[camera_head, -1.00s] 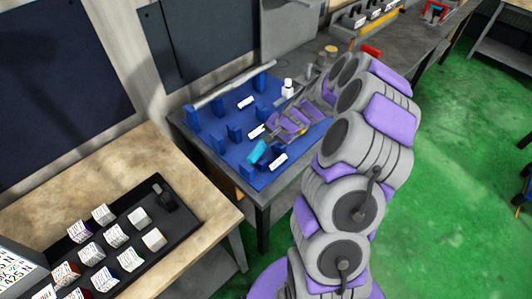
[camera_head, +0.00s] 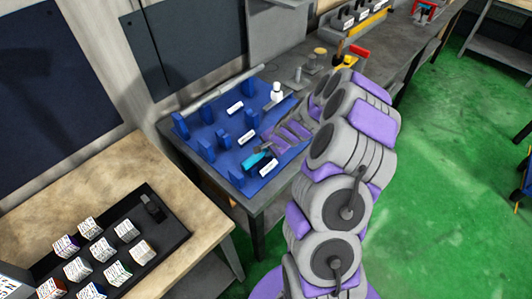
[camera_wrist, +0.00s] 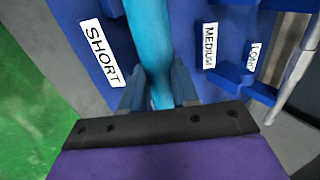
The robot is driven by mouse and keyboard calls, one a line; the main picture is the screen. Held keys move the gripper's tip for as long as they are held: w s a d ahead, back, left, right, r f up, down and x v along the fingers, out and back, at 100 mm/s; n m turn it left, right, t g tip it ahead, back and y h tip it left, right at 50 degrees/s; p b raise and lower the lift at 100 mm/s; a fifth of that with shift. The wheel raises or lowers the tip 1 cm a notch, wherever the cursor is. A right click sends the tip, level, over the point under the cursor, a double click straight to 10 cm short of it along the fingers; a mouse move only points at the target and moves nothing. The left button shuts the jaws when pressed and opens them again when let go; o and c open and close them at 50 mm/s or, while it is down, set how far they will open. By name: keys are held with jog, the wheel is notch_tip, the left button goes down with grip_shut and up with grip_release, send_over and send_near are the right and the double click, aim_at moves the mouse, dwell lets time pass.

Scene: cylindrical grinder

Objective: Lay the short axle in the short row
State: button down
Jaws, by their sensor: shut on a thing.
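The short axle is a smooth teal bar (camera_wrist: 150,45); it also shows in the head view (camera_head: 254,161). My gripper (camera_wrist: 158,92) is shut on it, with a finger on each side. The axle is over or at the short row, beside the white SHORT label (camera_wrist: 101,54) on the blue rack (camera_head: 222,148). In the head view my gripper (camera_head: 267,153) is low over the rack's near end. I cannot tell whether the axle touches the row's blue supports.
The MEDIUM label (camera_wrist: 210,45) and LONG label (camera_wrist: 252,57) mark rows to the right in the wrist view. A long grey bar (camera_head: 220,95) lies along the rack's far side. A black tray (camera_head: 160,235) of labelled blocks is at left.

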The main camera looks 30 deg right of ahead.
jog(key=shift+a+f, duration=0.85)
jog(key=shift+a, duration=0.05)
jog(key=shift+a+r, duration=0.15)
jog(key=shift+a, duration=0.25)
jog(key=c, duration=1.2)
grip_release()
jog(key=shift+d, duration=0.1)
jog(key=o, duration=0.3)
jog(key=shift+d, duration=0.4)
jog(key=shift+o, duration=0.3)
jog(key=shift+d, duration=0.25)
jog(key=shift+s+a+r, duration=0.1)
jog(key=shift+a, duration=0.1)
jog(key=p+v, duration=0.2)
jog(key=v, duration=0.9)
jog(key=s+a+r+n+g+y, duration=0.1)
jog(key=s+a+r+n+g, duration=0.1)
jog(key=s+a+r+n, duration=0.45)
jog(key=s+a+r+n+g, duration=0.1)
jog(key=s+a+r, duration=0.35)
jog(key=a, duration=0.55)
jog(key=s+a+r+n+g+h, duration=0.1)
jog(key=s+r+n+g, duration=0.1)
jog(key=s, duration=0.9)
jog(key=s+a+r+n+g+h, duration=0.1)
jog(key=s+r+n, duration=0.3)
jog(key=s, duration=0.8)
jog(key=shift+s+r+g+h, duration=0.3)
jog(key=shift+r+g+h, duration=0.1)
jog(key=shift+g+h, duration=0.25)
